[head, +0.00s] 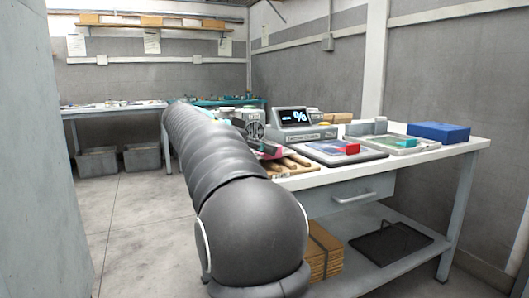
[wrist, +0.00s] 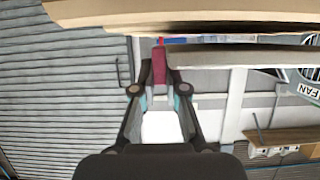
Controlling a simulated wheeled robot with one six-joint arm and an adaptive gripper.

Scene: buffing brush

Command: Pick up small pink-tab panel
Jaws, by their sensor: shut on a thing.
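In the wrist view my gripper (wrist: 159,82) has its fingertips closed on a dark pink tab (wrist: 159,66), taken as part of the small pink-tab panel. A pale piece shows between the fingers below the tab; I cannot tell whether it belongs to the panel. In the head view my arm hides most of the gripper, and a bit of pink (head: 271,153) shows just past it, near the table's left end. The rest of the panel is not clearly visible.
Wooden pieces (head: 290,163) lie at the near left of the white table (head: 314,181). Behind them stands a display unit (head: 292,117). To the right are a dark tray with a red-tabbed panel (head: 352,148), a teal block (head: 411,143) and a blue box (head: 439,132).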

